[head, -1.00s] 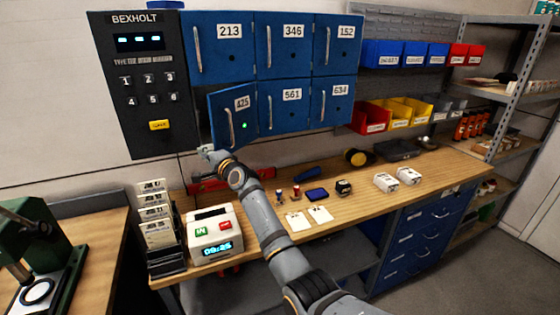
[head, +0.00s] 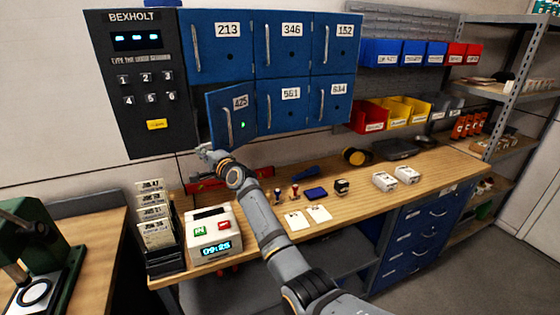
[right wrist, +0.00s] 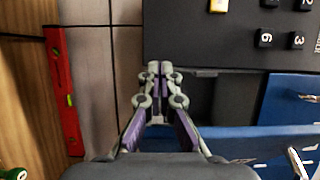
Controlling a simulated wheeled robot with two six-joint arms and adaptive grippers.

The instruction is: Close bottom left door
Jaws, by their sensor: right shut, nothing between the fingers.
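The blue bottom left door (head: 231,122), numbered 425, stands ajar on the locker (head: 290,50); its left edge is swung out from the front. It has a vertical silver handle and a green light. My right gripper (head: 203,152) is shut and empty, just below the door's lower left corner, near the keypad panel's bottom edge. In the right wrist view its closed fingertips (right wrist: 160,68) lie beside the dark panel, with the blue door (right wrist: 250,142) to their lower right. Contact with the door cannot be told. My left gripper is out of view.
The black keypad panel (head: 145,80) adjoins the door's left side. Below are a wooden bench (head: 360,205), a white time clock (head: 213,236), a card rack (head: 160,250) and a red level (head: 200,186). The neighbouring doors look shut.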

